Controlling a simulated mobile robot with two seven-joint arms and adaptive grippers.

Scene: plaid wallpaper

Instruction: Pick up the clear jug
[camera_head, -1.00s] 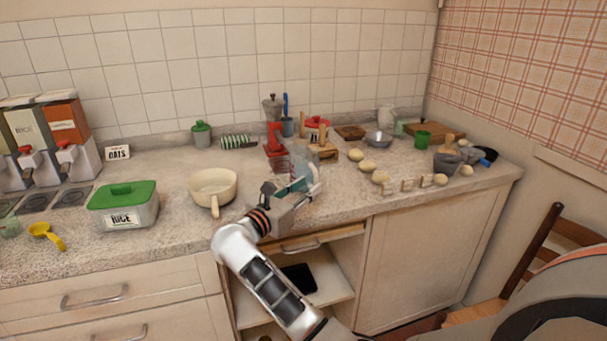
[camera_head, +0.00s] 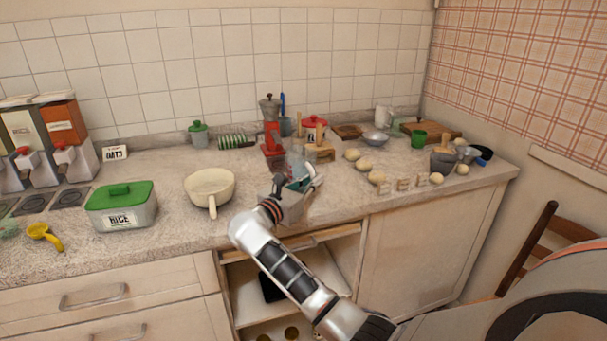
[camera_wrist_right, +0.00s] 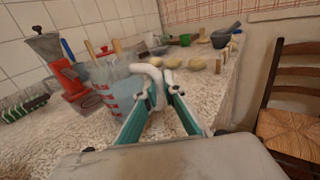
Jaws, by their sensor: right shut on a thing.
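The clear jug (camera_wrist_right: 112,92) is see-through with red markings and stands out left of my fingers in the right wrist view. In the head view the jug (camera_head: 295,164) is small and partly hidden behind my right gripper (camera_head: 303,183). The right gripper's teal fingers with pale tips (camera_wrist_right: 158,82) are closed at the jug's right side, on its handle as far as I can see. The contact itself is unclear. I cannot tell whether the jug's base touches the counter. My left gripper is out of view.
A red grinder (camera_head: 271,135) stands just behind the jug. A cream pan (camera_head: 209,186) and a green-lidded rice box (camera_head: 121,207) are to the left. Potatoes (camera_head: 375,178) and small wooden pieces (camera_head: 403,185) lie to the right. A chair (camera_head: 535,245) is at the right.

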